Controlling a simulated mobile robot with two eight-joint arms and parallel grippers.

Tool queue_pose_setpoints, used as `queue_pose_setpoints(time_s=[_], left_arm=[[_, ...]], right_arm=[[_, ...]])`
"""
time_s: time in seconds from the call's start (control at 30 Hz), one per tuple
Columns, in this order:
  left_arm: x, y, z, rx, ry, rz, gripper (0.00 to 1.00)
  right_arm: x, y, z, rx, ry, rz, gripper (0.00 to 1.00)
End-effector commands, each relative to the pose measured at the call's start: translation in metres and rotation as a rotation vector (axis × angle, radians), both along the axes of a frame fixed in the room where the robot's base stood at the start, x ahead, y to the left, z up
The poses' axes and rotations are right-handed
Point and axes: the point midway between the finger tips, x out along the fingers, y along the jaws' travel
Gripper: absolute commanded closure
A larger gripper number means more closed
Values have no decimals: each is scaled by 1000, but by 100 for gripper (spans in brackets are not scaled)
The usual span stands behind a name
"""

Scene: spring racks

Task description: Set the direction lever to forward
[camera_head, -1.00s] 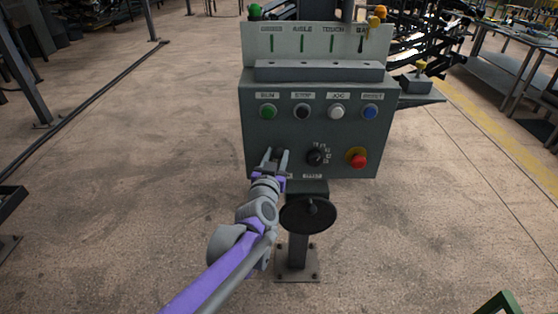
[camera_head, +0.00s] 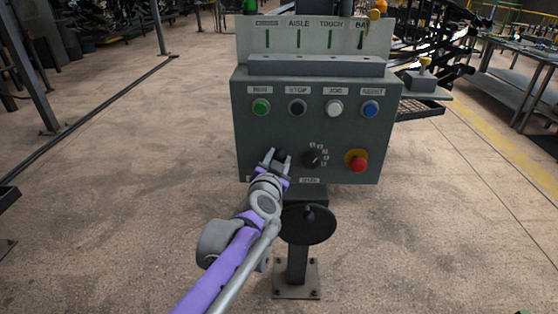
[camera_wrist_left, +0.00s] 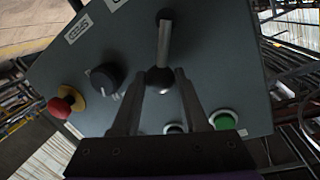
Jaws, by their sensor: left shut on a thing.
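The direction lever shows in the left wrist view as a pale metal shaft (camera_wrist_left: 163,42) with a dark ball knob (camera_wrist_left: 159,76). It stands out from the front of the grey control box (camera_head: 350,133). In the head view only the dark knob shows, between my fingers; the shaft and the lever's label are hidden. My left gripper (camera_head: 276,157) is at the lower left of the box front. Its two fingers (camera_wrist_left: 158,82) are shut on the knob, one on each side. I cannot tell which setting the lever is at. My right gripper is not in view.
Green (camera_head: 261,107), black (camera_head: 298,107), white (camera_head: 334,108) and blue (camera_head: 370,109) buttons sit above. A black rotary knob (camera_head: 312,159) and a red emergency stop (camera_head: 358,163) are to the right. A handwheel (camera_head: 308,226) is below.

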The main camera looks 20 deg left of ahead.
Motion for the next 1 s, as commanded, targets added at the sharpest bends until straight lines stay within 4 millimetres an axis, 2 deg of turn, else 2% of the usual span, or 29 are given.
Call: queue_pose_setpoints(time_s=[0.13, 0.17, 0.3, 0.33, 0.6, 0.73, 1.0], left_arm=[[0, -1, -1, 0, 2, -4, 100], [0, -1, -1, 0, 2, -4, 54], [0, -1, -1, 1, 1, -3, 29], [0, -1, -1, 1, 1, -3, 27], [0, 0, 0, 0, 0, -1, 27], [-8, -1, 1, 0, 1, -2, 27], [-56, -8, 6, 0, 0, -3, 27]], right_arm=[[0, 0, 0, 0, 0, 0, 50], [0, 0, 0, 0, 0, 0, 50], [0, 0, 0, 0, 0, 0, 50], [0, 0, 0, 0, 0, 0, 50], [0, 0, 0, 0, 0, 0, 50], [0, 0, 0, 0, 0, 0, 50], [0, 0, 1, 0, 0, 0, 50]])
